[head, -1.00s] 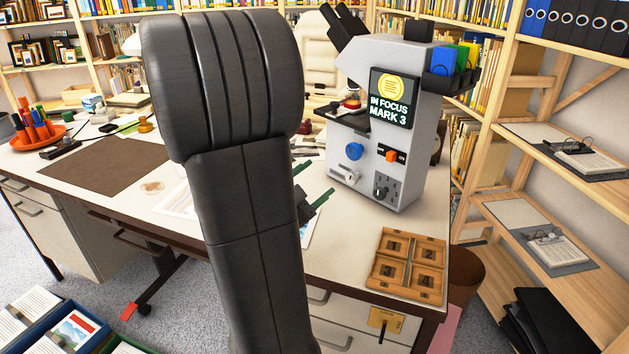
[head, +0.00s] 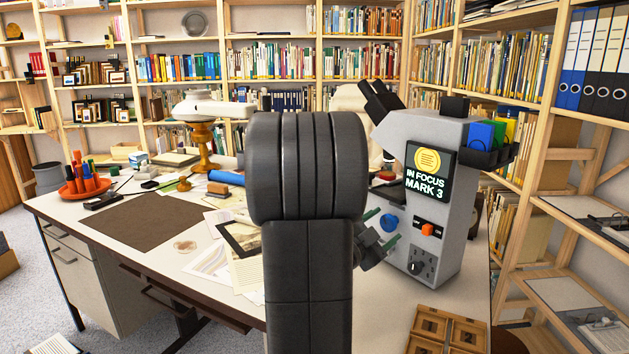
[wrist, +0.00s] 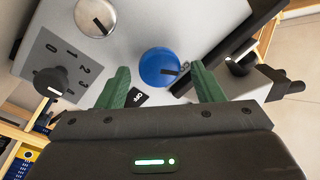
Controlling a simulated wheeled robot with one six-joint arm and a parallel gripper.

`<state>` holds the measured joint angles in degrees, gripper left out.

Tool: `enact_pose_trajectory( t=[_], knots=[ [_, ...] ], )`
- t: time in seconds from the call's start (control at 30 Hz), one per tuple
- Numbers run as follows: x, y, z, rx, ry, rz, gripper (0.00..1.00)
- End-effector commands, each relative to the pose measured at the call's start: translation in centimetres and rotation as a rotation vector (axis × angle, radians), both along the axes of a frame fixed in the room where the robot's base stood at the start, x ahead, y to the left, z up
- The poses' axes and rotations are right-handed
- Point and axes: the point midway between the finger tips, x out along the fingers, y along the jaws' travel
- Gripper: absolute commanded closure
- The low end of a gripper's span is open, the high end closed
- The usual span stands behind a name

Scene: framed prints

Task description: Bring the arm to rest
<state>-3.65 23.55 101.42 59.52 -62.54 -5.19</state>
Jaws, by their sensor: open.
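My gripper (head: 380,229) shows in the head view just right of my dark arm, in front of the grey microscope-like machine (head: 437,195). In the wrist view my gripper (wrist: 160,90) has its two green fingers spread apart with nothing held between them. The machine's screen (head: 428,172) reads "IN FOCUS MARK 3". My arm hides part of the desk and the machine's left side.
The desk (head: 394,300) holds papers, a brown mat (head: 131,219), a red pen tray (head: 86,184) and a brass lamp (head: 203,140). A wooden slotted tray (head: 444,331) lies at the front right. Shelves (head: 585,190) stand close on the right and behind.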

Motion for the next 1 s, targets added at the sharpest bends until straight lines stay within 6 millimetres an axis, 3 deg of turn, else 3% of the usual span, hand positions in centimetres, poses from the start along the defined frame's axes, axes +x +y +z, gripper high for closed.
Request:
enact_pose_trajectory(
  t=[0.2,0.57,0.77,1.0],
  knots=[
    [0.8,-0.9,0.2,0.000,0.000,-0.001,0.39],
    [0.7,-0.8,0.2,-0.001,0.001,0.000,0.39],
    [-0.5,0.7,0.0,0.000,0.001,0.003,0.39],
    [-3.5,4.0,-0.4,-0.001,0.000,0.006,0.39]
  ],
)
